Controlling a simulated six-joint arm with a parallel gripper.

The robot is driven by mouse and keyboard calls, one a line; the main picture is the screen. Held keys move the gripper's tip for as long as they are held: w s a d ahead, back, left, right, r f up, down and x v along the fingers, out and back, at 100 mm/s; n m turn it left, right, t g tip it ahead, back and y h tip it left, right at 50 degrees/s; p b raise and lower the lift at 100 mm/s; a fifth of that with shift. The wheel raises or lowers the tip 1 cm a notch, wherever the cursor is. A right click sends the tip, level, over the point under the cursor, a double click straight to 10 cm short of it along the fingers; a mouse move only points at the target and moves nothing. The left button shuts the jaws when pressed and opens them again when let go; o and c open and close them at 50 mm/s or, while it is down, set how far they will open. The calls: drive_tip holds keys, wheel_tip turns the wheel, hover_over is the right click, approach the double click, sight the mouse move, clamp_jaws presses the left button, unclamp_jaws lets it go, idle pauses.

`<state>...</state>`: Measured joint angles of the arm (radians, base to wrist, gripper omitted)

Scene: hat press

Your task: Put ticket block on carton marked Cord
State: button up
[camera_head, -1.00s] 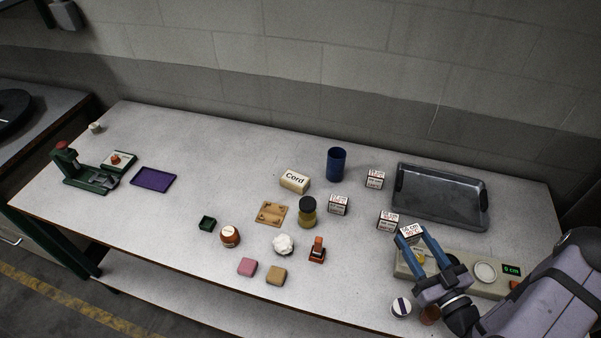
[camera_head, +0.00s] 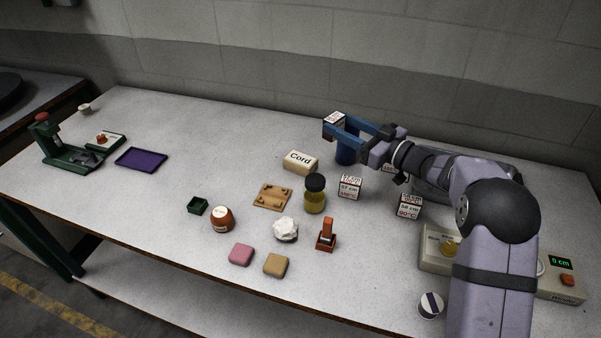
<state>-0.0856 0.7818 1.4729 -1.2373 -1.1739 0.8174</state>
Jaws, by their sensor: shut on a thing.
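My gripper (camera_head: 336,127), with blue fingers, is shut on a white ticket block (camera_head: 334,118) with black and red print. It holds the block in the air, behind and to the right of the Cord carton in the picture. The cream carton marked Cord (camera_head: 300,161) lies on the table with its top bare. Other printed ticket blocks stand on the table: one (camera_head: 350,187) right of the carton, one (camera_head: 409,206) further right, and one (camera_head: 391,168) partly hidden by my arm.
A blue cup (camera_head: 346,154) stands just below my gripper in the picture, partly covered. A jar with a dark lid (camera_head: 315,194) and a wooden plate (camera_head: 272,197) are in front of the carton. The table left of the carton is clear up to a purple tray (camera_head: 141,160).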

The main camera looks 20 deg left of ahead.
sight(323, 136)
drive_tip(key=a+r+b, duration=0.2)
drive_tip(key=a+r, duration=0.1)
drive_tip(key=a, duration=0.3)
drive_tip(key=shift+w+f, duration=0.1)
drive_tip(key=shift+f, duration=3.3)
drive_tip(key=shift+f, duration=0.1)
wheel_tip(323, 136, down, 4)
drive_tip(key=shift+r, duration=0.25)
drive_tip(key=shift+f, duration=0.4)
drive_tip(key=shift+f, duration=0.2)
